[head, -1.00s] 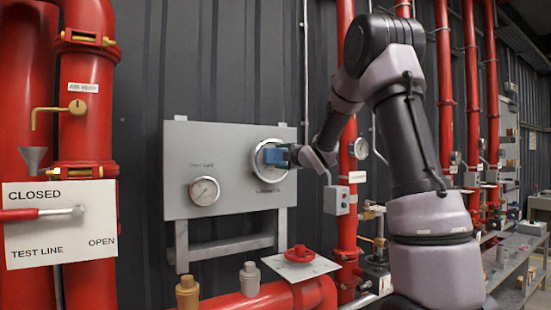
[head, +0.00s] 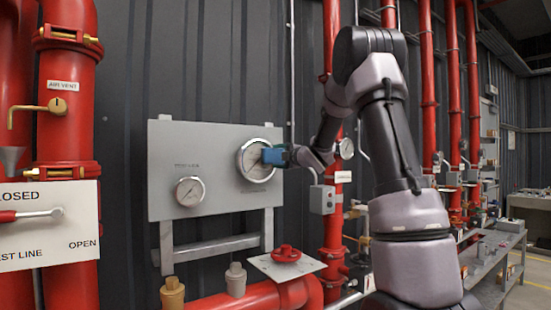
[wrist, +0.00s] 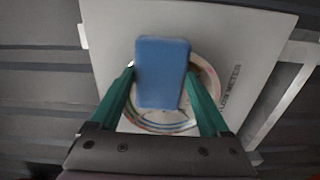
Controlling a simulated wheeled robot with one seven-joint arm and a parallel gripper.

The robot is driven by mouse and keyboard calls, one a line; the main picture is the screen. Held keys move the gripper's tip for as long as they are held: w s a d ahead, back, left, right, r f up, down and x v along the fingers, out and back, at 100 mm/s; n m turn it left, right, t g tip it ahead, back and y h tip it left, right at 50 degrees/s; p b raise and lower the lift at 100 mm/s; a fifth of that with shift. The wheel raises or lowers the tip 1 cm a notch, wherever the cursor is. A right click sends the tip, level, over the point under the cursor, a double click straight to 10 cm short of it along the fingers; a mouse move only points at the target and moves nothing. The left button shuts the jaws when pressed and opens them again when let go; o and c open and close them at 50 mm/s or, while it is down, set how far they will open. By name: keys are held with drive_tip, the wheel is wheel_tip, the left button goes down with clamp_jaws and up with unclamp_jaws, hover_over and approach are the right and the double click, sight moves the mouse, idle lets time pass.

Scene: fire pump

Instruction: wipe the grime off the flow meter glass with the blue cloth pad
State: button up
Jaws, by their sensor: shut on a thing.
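The flow meter (head: 249,166) is the larger round dial with a metal rim, at the right of the grey panel. The blue cloth pad (head: 273,156) is in front of the right part of its face. My gripper (head: 290,156) comes from the right and is shut on the pad. In the wrist view the pad (wrist: 162,65) stands between the two green fingers and hides the middle of the dial (wrist: 160,120). I cannot tell whether the pad touches the glass. Coloured arcs show on the dial; no grime can be made out clearly.
A smaller gauge (head: 190,191) is on the grey panel (head: 215,150), left of the flow meter. A red valve wheel (head: 286,253) is below. A red pipe (head: 333,130) and a small grey box (head: 322,199) stand close to my arm.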

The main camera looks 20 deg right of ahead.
drive_tip(key=shift+s, duration=0.1)
drive_tip(key=shift+v, duration=2.9)
drive_tip(key=v, duration=0.3)
